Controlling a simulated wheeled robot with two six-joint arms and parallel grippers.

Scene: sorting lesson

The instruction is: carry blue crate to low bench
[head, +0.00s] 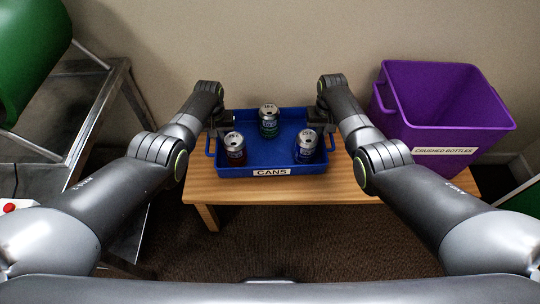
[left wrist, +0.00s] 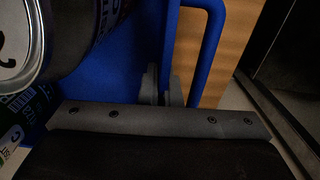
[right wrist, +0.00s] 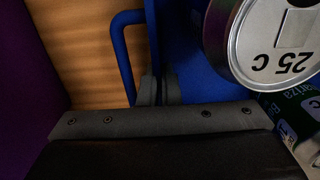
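The blue crate (head: 208,170), labelled CANS, is level on or just above the wooden low bench (head: 350,190); I cannot tell if it touches. It holds a dark red can (head: 235,151), a green can (head: 268,123) and a purple-blue can (head: 306,148), all upright. My left gripper (head: 217,122) is at the crate's left side; in the left wrist view its fingers (left wrist: 165,86) are close together on the side wall beside the handle (left wrist: 209,50). My right gripper (head: 322,112) is at the right side, its fingers (right wrist: 157,90) likewise astride the wall by the other handle (right wrist: 121,50).
A purple bin (head: 440,95) labelled CRUSHED BOTTLES stands just right of the crate. A metal table (head: 100,110) and a green cylinder (head: 30,45) are at the left. A wall is behind the bench. Brown floor is clear in front of it.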

